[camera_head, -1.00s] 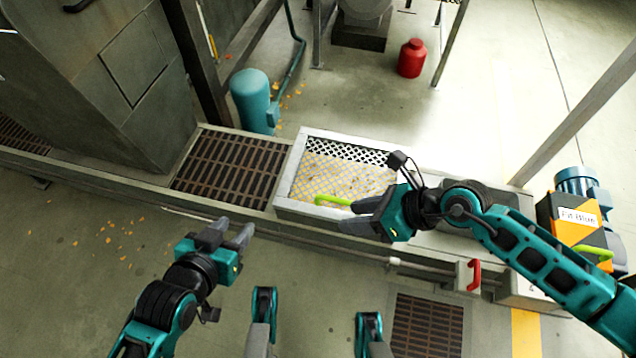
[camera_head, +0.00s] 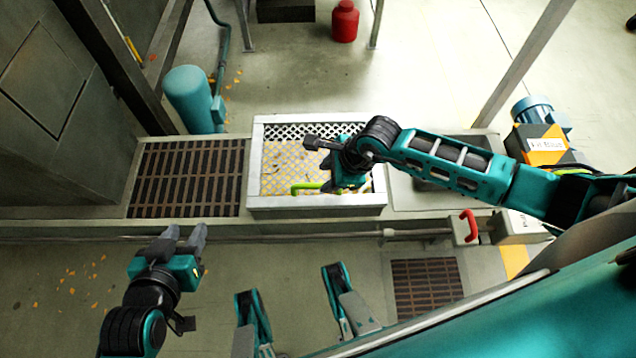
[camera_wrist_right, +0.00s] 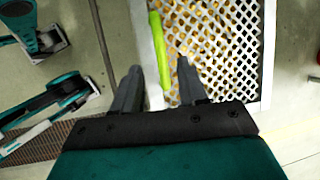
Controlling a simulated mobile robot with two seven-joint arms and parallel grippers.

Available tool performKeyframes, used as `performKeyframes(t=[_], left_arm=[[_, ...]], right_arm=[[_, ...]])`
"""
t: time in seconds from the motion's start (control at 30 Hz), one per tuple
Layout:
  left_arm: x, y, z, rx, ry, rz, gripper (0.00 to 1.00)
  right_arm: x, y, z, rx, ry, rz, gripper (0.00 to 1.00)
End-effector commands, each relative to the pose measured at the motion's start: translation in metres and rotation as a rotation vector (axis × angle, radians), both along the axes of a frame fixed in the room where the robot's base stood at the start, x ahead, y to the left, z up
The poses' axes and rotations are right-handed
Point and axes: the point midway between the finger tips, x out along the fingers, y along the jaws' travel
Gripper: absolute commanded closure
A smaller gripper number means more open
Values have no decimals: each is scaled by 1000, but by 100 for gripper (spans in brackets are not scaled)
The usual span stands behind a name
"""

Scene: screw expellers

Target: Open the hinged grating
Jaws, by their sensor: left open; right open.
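The hinged grating (camera_head: 283,172) is a white diamond mesh lying flat in a pale-framed box, with yellowish material beneath. A bright green bar handle (camera_head: 303,188) lies along its near edge; it also shows in the right wrist view (camera_wrist_right: 156,45). My right gripper (camera_wrist_right: 160,72) is open, with one finger on each side of the handle's line in that view. Whether the fingers touch the handle I cannot tell. In the head view my right gripper (camera_head: 328,182) and forearm hide the handle's right part. My left gripper (camera_head: 184,236) is open and empty, left of the box and nearer me.
A brown slatted floor grate (camera_head: 188,178) lies left of the box. A red lever (camera_head: 469,226) and a pipe (camera_head: 320,236) run along the near side. A teal cylinder (camera_head: 194,98) and a red canister (camera_head: 344,21) stand behind. An orange-and-black unit (camera_head: 543,145) stands right.

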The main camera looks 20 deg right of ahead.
Motion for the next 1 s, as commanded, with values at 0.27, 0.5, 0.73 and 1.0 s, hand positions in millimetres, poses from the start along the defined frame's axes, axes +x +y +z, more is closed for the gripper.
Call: performKeyframes(t=[0.27, 0.5, 0.73, 1.0], left_arm=[[-1, -1, -21, -2, 6, 1, 57], [1, -2, -20, -3, 7, -2, 57], [4, -2, -15, -4, -3, -3, 57], [5, -2, -14, -2, -7, -6, 57]], right_arm=[[13, 15, -43, 2, -1, -2, 58], [16, 18, -52, 1, 0, 0, 58], [16, 18, -51, 1, -1, -1, 60], [16, 18, -51, 1, 0, -1, 86]])
